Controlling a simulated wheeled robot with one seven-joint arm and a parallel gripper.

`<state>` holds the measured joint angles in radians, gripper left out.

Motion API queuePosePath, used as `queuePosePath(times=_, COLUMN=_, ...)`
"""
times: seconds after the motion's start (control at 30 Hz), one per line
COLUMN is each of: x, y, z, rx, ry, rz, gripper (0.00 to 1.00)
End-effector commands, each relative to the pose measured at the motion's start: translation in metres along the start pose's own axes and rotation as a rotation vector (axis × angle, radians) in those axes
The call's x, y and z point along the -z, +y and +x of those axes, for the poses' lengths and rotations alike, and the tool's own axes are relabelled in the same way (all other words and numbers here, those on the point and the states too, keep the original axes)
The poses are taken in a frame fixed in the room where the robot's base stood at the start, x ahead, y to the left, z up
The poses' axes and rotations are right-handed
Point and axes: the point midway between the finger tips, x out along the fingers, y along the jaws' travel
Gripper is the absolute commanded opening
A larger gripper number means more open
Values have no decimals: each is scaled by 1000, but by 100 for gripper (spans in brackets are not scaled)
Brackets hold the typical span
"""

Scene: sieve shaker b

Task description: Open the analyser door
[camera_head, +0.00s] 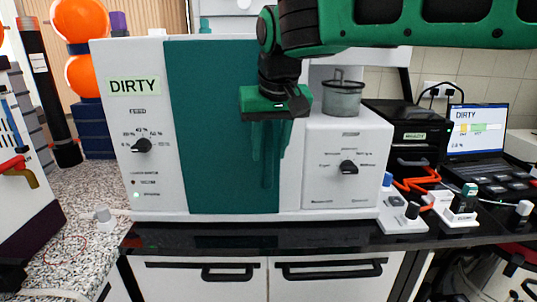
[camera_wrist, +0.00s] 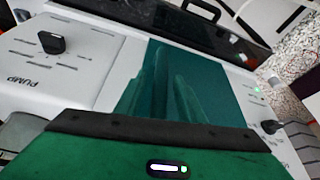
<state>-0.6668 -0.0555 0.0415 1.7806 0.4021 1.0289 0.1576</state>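The analyser (camera_head: 345,135) is a white bench machine with a flat teal door (camera_head: 212,130) in its middle. The door looks shut and flush with the white front panels, and also shows in the wrist view (camera_wrist: 215,75). I cannot make out a handle on it. My gripper (camera_head: 272,112) is in front of the door's upper right part. Its green palm (camera_wrist: 160,150) fills the bottom of the wrist view. Darker teal finger-like shapes show over the door, perhaps a reflection. Whether the fingers are apart, or touch the door, is unclear.
A left knob (camera_head: 142,146) and a right knob (camera_head: 348,167) flank the door. A metal cup (camera_head: 342,97) stands on the right section. A black box (camera_head: 408,130) and laptop (camera_head: 476,130) are to the right. A dark bench edge (camera_head: 300,237) runs below.

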Motion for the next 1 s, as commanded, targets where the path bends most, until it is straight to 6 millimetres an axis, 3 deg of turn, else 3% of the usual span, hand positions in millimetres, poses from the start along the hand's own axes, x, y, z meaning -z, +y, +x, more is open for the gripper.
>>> queuePosePath(times=0.2, x=0, y=0, z=18, rx=0, ry=-1, rz=0, gripper=36)
queuePosePath(times=0.5, x=0, y=2, z=20, rx=-1, ry=0, rz=2, gripper=36)
queuePosePath(times=0.53, x=0, y=2, z=20, rx=-1, ry=0, rz=2, gripper=33)
queuePosePath(times=0.67, x=0, y=2, z=20, rx=-1, ry=0, rz=3, gripper=2)
queuePosePath(times=1.0, x=1, y=8, z=20, rx=-9, ry=0, rz=24, gripper=0)
